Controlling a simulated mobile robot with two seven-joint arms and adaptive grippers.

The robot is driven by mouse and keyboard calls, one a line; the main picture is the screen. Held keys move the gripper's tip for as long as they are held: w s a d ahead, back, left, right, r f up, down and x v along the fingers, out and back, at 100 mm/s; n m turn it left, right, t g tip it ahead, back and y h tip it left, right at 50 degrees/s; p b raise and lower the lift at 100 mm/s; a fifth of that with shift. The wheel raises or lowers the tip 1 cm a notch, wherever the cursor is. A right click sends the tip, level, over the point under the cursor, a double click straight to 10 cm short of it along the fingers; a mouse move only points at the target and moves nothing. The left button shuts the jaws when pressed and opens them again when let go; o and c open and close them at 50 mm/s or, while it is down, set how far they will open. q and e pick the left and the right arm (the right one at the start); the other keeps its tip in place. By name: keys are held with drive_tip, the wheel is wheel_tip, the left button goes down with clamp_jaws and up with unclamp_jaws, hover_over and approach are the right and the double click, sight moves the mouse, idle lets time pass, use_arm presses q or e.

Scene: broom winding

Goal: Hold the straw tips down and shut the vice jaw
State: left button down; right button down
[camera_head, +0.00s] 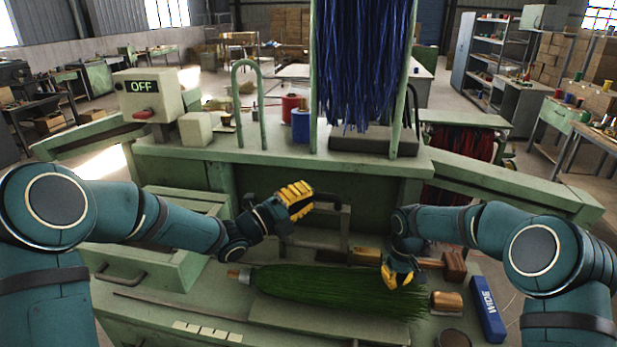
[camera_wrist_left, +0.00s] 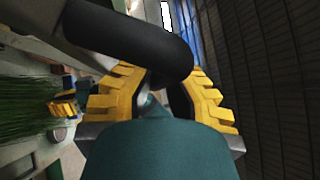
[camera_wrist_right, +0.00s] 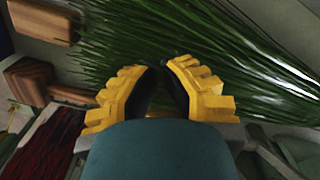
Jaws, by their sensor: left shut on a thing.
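A green straw broom head (camera_head: 320,285) lies flat on the bench, its bound end (camera_head: 245,276) at the left and its loose tips (camera_head: 415,300) at the right. My left gripper (camera_head: 298,200) is shut on the dark bar handle (camera_head: 325,206) of the vice, above and behind the straw; the thick bar (camera_wrist_left: 130,38) fills the upper left wrist view. My right gripper (camera_head: 396,278) points down at the straw near the tips, its fingers nearly together. The green straw (camera_wrist_right: 210,50) spreads just beyond them in the right wrist view. The vice jaw is partly hidden; I cannot tell how far it is shut.
A wooden block (camera_head: 446,301), a blue bar (camera_head: 488,308) and a wooden-headed mallet (camera_head: 453,265) lie right of the straw. Blue fibre (camera_head: 360,60) hangs above the back shelf. An OFF switch box (camera_head: 148,95) stands at the back left.

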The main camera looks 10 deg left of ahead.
use_arm(q)
drive_tip(key=s+f+m+h, duration=0.2)
drive_tip(key=s+f+m, duration=0.1)
drive_tip(key=s+f, duration=0.7)
drive_tip(key=shift+s+f+t, duration=0.15)
drive_tip(key=shift+s+t, duration=0.25)
drive_tip(key=shift+s, duration=0.35)
drive_tip(key=c, duration=1.7)
unclamp_jaws()
drive_tip(key=shift+h, duration=0.3)
drive_tip(key=s+f, duration=0.1)
drive_tip(key=f, duration=0.3)
drive_tip(key=s+f, duration=0.2)
drive_tip(key=f, duration=0.3)
drive_tip(key=s+f, duration=0.2)
drive_tip(key=f, duration=0.2)
drive_tip(key=shift+s+f, duration=0.25)
drive_tip(key=o, duration=0.5)
drive_tip(key=shift+w, duration=0.25)
drive_tip(key=shift+r, duration=0.15)
drive_tip(key=shift+s, duration=0.1)
drive_tip(key=v, duration=1.2)
drive_tip(key=shift+r, duration=0.1)
